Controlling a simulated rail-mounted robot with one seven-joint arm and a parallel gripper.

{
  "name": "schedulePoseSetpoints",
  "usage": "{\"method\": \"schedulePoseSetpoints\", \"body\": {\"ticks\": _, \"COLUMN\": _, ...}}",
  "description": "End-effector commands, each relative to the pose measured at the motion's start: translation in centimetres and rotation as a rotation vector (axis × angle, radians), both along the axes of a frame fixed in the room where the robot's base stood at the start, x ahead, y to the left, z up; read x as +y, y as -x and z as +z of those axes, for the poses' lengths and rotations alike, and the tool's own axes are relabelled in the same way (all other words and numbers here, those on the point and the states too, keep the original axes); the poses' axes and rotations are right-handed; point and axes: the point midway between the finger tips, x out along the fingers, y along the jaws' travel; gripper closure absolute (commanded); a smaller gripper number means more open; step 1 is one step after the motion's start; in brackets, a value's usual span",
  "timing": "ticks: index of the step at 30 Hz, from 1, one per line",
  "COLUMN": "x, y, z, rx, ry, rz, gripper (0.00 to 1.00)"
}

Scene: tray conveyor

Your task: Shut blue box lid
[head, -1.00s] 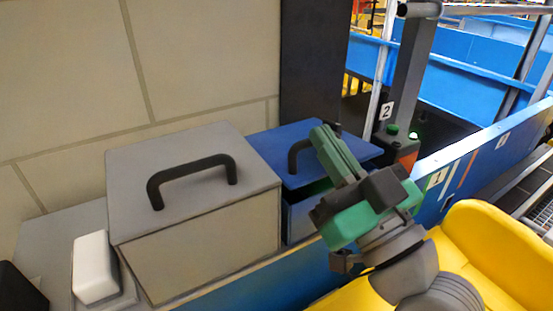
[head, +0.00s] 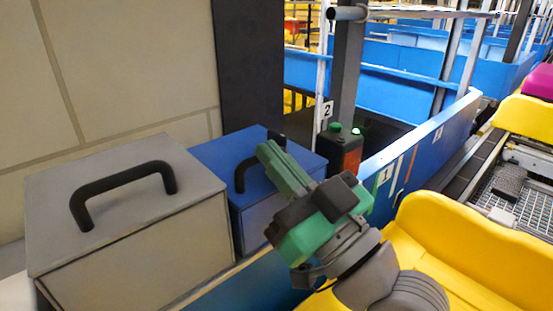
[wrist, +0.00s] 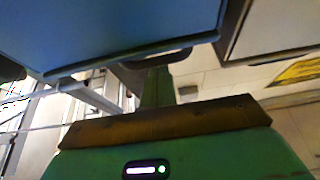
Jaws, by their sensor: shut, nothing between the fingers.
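The blue box (head: 259,215) stands on the ledge right of the grey box. Its blue lid (head: 215,151) carries a black handle (head: 240,179) and lies down over the box, with no clear gap seen at the front. My gripper (head: 266,146) is shut and empty. Its green fingers reach over the lid beside the handle; I cannot tell whether they touch it. My gripper hides the lid's right part and part of the front. In the wrist view, a blue surface of the box (wrist: 120,25) fills the upper left, close to the fingers (wrist: 157,88).
A grey box (head: 140,250) with a black handle stands close at the left. A post with a control box (head: 345,150) and green button rises behind on the right. A blue rail (head: 420,150) and yellow conveyor trays (head: 450,235) lie to the right.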

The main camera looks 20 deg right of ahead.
Motion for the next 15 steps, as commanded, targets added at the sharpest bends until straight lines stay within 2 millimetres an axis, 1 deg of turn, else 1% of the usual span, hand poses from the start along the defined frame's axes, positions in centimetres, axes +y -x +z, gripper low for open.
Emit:
{"method": "schedulePoseSetpoints", "body": {"ticks": 2, "x": 0.0, "y": 0.1, "z": 1.5, "rx": 0.0, "ry": 0.0, "rz": 0.0, "gripper": 1.0}}
{"method": "schedulePoseSetpoints", "body": {"ticks": 5, "x": 0.0, "y": 0.6, "z": 4.4, "rx": -0.004, "ry": 0.002, "rz": 0.002, "gripper": 1.0}}
{"method": "schedulePoseSetpoints", "body": {"ticks": 6, "x": -0.2, "y": 1.0, "z": 4.7, "rx": -0.003, "ry": 0.001, "rz": 0.001, "gripper": 1.0}}
{"method": "schedulePoseSetpoints", "body": {"ticks": 7, "x": -0.6, "y": 1.8, "z": 3.1, "rx": 0.0, "ry": -0.001, "rz": 0.0, "gripper": 1.0}}
{"method": "schedulePoseSetpoints", "body": {"ticks": 9, "x": -1.1, "y": 3.5, "z": 1.9, "rx": 0.001, "ry": -0.003, "rz": -0.002, "gripper": 1.0}}
{"method": "schedulePoseSetpoints", "body": {"ticks": 12, "x": -1.7, "y": 5.6, "z": 0.6, "rx": -0.001, "ry": -0.002, "rz": 0.0, "gripper": 1.0}}
{"method": "schedulePoseSetpoints", "body": {"ticks": 15, "x": -2.2, "y": 7.2, "z": -0.3, "rx": -0.002, "ry": -0.001, "rz": 0.001, "gripper": 1.0}}
